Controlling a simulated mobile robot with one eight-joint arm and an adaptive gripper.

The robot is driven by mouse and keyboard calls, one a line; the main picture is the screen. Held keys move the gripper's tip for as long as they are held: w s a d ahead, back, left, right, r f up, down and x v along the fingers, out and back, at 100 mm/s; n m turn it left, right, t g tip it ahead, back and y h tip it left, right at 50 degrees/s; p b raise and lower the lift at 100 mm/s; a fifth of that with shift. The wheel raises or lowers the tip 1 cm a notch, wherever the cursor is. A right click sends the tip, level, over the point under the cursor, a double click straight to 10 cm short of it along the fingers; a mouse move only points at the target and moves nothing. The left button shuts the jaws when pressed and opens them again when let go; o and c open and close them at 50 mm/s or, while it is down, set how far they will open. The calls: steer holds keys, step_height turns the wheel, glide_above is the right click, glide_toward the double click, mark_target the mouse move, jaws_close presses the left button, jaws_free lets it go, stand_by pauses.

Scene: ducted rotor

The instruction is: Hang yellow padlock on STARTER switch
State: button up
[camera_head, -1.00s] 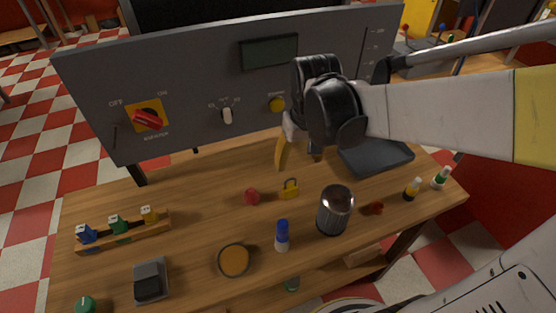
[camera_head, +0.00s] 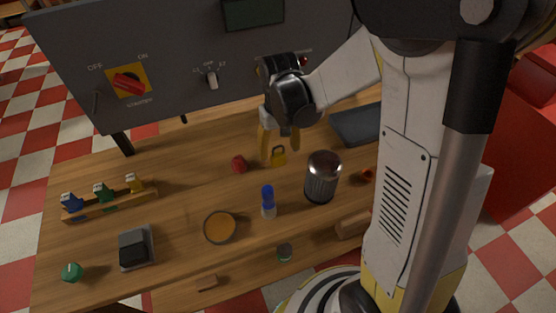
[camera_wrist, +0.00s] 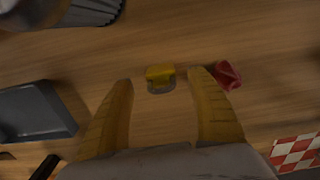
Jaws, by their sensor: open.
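The yellow padlock (camera_head: 279,157) stands on the wooden table below the grey panel. In the wrist view the padlock (camera_wrist: 160,77) lies ahead of my fingertips, in line with the gap between them. My gripper (camera_head: 273,153) is open and empty, its yellow fingers pointing down just above and beside the padlock. In the wrist view the two fingers of my gripper (camera_wrist: 163,80) are spread apart. The red rotary switch on a yellow plate (camera_head: 129,82), with OFF and ON marks, is at the left of the panel; its lower label is too small to read surely.
A red object (camera_head: 239,164) sits close left of the padlock. A metal cup (camera_head: 322,177) stands close right. A blue-capped bottle (camera_head: 268,201), an orange-filled bowl (camera_head: 220,227) and a rack (camera_head: 106,201) are on the table. A dark tray (camera_head: 357,124) lies behind right.

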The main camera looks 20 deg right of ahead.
mark_target(278, 154)
step_height(278, 154, down, 3)
steer(key=shift+w+a+f+b, duration=0.1)
steer(key=shift+b, duration=0.35)
steer(key=shift+c, duration=0.5)
steer(key=c, duration=1.2)
steer(key=shift+r, duration=0.3)
steer(key=shift+c, duration=0.8)
step_height(278, 154, up, 10)
steer(key=p, duration=0.4)
steer(key=shift+f, duration=0.15)
